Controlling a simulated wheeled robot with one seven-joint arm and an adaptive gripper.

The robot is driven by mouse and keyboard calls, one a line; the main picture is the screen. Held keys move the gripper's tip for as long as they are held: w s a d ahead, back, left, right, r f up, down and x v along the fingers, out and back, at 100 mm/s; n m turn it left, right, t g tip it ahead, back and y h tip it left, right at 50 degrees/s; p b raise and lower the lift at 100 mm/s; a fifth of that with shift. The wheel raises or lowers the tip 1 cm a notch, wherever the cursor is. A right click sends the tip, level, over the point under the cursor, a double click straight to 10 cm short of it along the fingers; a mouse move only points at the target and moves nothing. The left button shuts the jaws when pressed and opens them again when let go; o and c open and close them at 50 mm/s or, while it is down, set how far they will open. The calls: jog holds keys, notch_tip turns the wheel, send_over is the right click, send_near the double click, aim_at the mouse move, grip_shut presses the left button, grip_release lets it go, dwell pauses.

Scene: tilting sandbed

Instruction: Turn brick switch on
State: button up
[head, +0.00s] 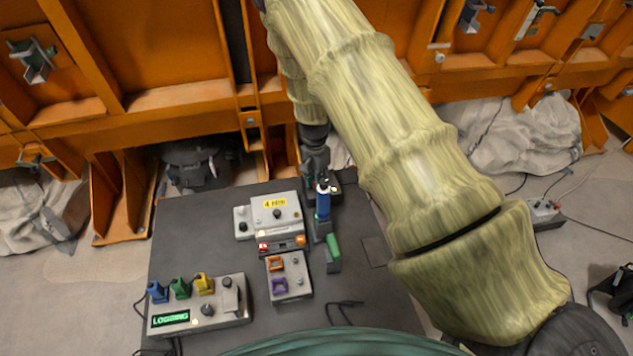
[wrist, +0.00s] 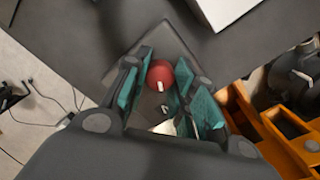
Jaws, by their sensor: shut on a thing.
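The brick switch (wrist: 160,76) is a round brick-red knob with a white mark, seen in the wrist view on a dark grey plate or box. My gripper (wrist: 164,72) is over it, with its teal-padded fingers on either side of the knob, shut on it. In the head view my gripper (head: 317,165) points down at the far right part of the dark table. The knob is not visible there; my gripper hides it or it is too small to tell.
On the dark table (head: 195,240) stand a grey box (head: 262,222) with a yellow label, a box with orange and purple parts (head: 290,282), and a display box (head: 230,318). A blue-handled thing (head: 323,208) and a green-handled one (head: 334,245) stand near my gripper. An orange steel wall (head: 170,60) rises behind.

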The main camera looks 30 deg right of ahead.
dwell(0.5)
jog(key=o, duration=1.1)
jog(key=shift+c, duration=0.2)
jog(key=shift+r, duration=0.1)
notch_tip(320, 180, up, 12)
jog(key=shift+w, duration=0.25)
jog(key=shift+a, duration=0.1)
